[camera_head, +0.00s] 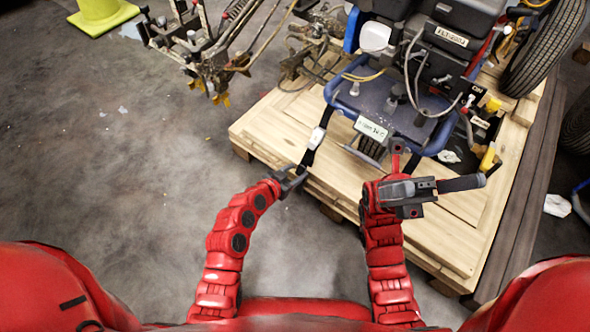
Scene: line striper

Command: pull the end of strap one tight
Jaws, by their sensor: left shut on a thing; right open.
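The line striper (375,105), with a blue frame, stands on a wooden pallet (270,130) at the upper right. A dark strap (307,158) hangs down at the frame's left side, below a pale buckle-like piece (316,138). My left gripper (298,172) is shut on the strap's lower end, near the pallet's front edge. My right gripper (408,190) is open, in front of the striper.
Another machine part with hoses and yellow tips (205,55) stands at the upper left. A yellow cone base (102,14) lies behind it. Large tyres (545,45) are at the right. The concrete floor (120,170) at left is clear.

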